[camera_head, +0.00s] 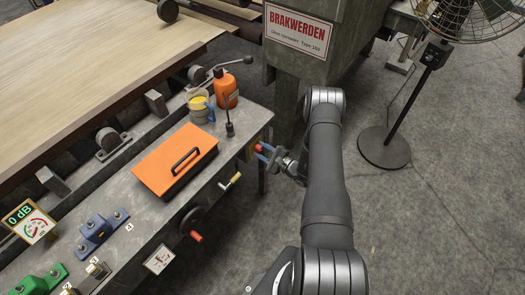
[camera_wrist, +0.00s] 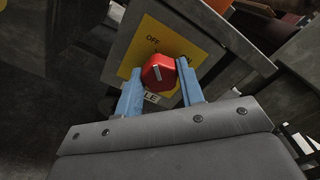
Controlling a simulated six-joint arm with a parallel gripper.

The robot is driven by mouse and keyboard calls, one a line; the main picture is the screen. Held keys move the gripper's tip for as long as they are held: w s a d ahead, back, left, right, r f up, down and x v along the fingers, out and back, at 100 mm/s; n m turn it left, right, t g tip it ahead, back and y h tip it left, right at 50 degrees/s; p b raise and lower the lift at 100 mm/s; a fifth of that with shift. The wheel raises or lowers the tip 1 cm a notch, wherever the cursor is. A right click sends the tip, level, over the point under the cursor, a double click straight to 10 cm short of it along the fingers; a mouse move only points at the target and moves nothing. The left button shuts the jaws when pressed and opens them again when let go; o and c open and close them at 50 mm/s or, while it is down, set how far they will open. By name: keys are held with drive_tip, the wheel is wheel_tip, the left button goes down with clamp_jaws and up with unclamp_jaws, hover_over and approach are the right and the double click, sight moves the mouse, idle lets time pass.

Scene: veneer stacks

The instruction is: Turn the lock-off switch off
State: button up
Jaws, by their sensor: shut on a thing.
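The lock-off switch is a red knob with a white pointer line (camera_wrist: 158,71). It sits on a yellow plate (camera_wrist: 205,52) marked OFF at the upper left and another label, partly hidden, at the right. In the head view the red knob (camera_head: 259,148) is at the right end of the bench. My gripper (camera_wrist: 160,88) has its two blue fingers on either side of the knob and is shut on it. The lower label is partly covered by the fingers.
An orange box (camera_head: 174,158) with a black handle lies on the bench. An orange bottle (camera_head: 226,88) and a yellow-filled mug (camera_head: 200,106) stand behind it. A crank handle (camera_head: 231,181) and a handwheel (camera_head: 193,222) stick out of the bench front. Open floor lies right of my arm.

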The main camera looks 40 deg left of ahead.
drive_tip(key=o, duration=1)
drive_tip(key=shift+d, duration=0.1)
drive_tip(key=d, duration=1.7)
drive_tip(key=a, duration=1.7)
drive_tip(key=shift+a, duration=0.15)
